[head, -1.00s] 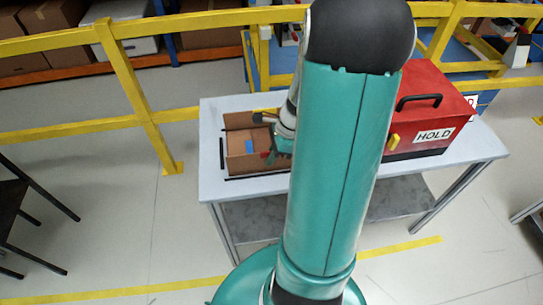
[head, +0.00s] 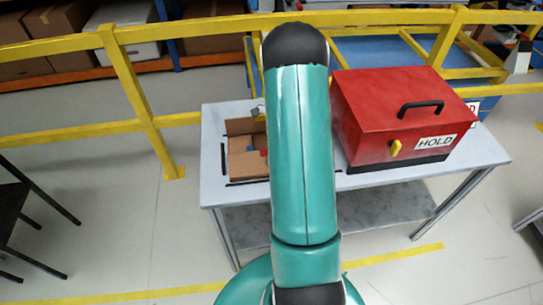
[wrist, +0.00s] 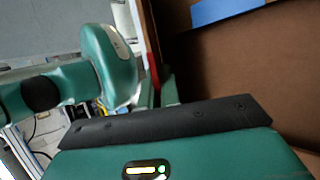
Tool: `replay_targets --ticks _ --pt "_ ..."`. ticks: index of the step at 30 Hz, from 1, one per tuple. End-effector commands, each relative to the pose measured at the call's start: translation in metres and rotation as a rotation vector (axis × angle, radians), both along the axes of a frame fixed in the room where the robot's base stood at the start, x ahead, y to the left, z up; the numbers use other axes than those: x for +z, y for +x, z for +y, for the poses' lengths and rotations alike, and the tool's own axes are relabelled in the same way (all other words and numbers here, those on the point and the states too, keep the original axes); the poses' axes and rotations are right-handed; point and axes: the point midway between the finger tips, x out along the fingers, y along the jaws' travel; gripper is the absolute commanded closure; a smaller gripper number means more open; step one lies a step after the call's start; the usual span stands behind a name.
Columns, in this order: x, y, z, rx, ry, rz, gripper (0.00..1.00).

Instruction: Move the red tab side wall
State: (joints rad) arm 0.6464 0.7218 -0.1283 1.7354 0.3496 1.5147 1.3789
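A brown open-topped box (head: 240,127) stands at the left of the table, partly hidden behind my arm. A blue patch (head: 249,150) shows in it, and a small red tab (head: 264,152) shows right beside my arm. In the wrist view, the blue patch (wrist: 226,10) lies on a brown panel and the red tab (wrist: 153,74) is a narrow strip along a brown wall edge. My gripper (wrist: 158,93) is at that wall, with green finger parts close to the red strip.
A red toolbox (head: 385,108) marked HOLD, with a black handle and yellow latch, stands on the table (head: 213,135) right of my arm. Yellow railings (head: 140,90) run behind the table. A dark stool or table (head: 12,205) stands at far left.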

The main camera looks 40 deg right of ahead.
Motion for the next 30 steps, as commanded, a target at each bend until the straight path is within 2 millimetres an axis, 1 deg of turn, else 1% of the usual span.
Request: replay_targets --ticks 7,20,21,23,24,30 --pt "-0.0024 0.0021 -0.0017 -0.001 0.036 0.053 1.0" --pt "-0.0025 0.0022 -0.0016 0.0 0.042 0.059 1.0" --pt "-0.0025 0.0022 -0.0016 0.0 0.042 0.059 0.88" --pt "-0.0025 0.0022 -0.0016 -0.001 0.041 0.058 0.76" --pt "-0.0025 0.0023 -0.0015 -0.001 0.041 0.058 0.74" --pt "-0.0025 0.0022 -0.0016 -0.001 0.041 0.058 0.74"
